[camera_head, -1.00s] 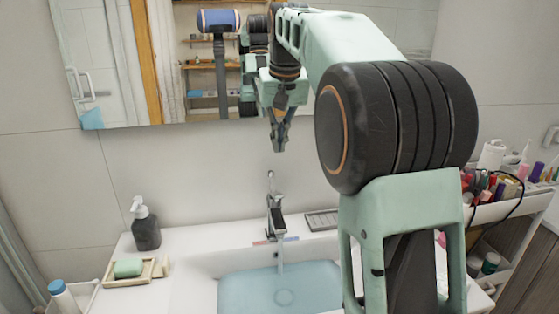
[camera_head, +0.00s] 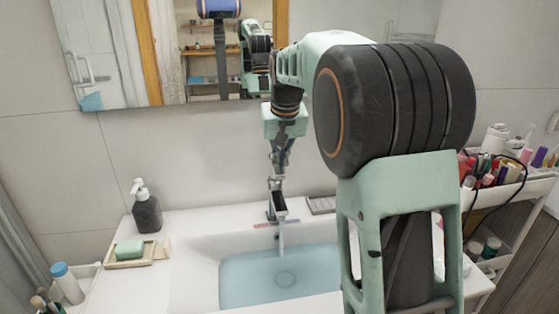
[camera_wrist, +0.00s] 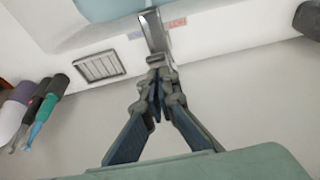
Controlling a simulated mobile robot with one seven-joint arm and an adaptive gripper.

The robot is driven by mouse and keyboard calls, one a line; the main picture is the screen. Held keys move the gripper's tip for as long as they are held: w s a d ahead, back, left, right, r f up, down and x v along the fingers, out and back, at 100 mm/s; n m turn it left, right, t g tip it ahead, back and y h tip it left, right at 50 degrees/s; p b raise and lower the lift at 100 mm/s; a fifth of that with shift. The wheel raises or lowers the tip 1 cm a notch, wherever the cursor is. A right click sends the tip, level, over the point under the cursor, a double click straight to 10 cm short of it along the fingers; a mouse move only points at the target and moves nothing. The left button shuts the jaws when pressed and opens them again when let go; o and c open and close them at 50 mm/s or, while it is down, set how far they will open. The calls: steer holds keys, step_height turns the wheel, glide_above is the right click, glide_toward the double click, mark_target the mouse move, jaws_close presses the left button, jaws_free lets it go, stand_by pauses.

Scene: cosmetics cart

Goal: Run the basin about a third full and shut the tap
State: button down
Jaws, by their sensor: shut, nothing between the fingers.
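The white basin (camera_head: 208,262) holds pale blue water (camera_head: 250,278), and its level against the basin's depth is hard to judge. A chrome tap (camera_head: 278,208) at the back edge is running, with a thin stream (camera_head: 281,240) falling into the water. My gripper (camera_head: 277,176) is shut and empty, pointing down just above the tap, over its lever. In the wrist view my gripper's fingertips (camera_wrist: 156,64) meet close to the base of the tap (camera_wrist: 152,30). The lever is mostly hidden behind the fingers, and I cannot tell whether they touch it.
A dark soap dispenser (camera_head: 146,210) and a soap dish (camera_head: 130,254) with green soap stand left of the basin. A grey slotted tray (camera_head: 321,205) lies right of the tap. A cosmetics cart (camera_head: 510,190) stands at the right. A mirror (camera_head: 120,60) hangs behind.

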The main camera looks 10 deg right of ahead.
mark_target(282, 178)
steer(key=shift+f+b, duration=0.15)
steer(key=shift+b, duration=0.15)
steer(key=shift+s+f+t+b, duration=0.15)
steer(key=shift+f+t+b, duration=0.2)
steer(key=shift+b, duration=0.75)
steer(key=s+f+t+b, duration=0.1)
steer(key=f+t+b, duration=0.1)
steer(key=b, duration=0.6)
steer(key=shift+s, duration=0.25)
steer(key=shift+s+f+b, duration=0.4)
steer(key=shift+b, duration=0.1)
steer(key=shift+r, duration=0.1)
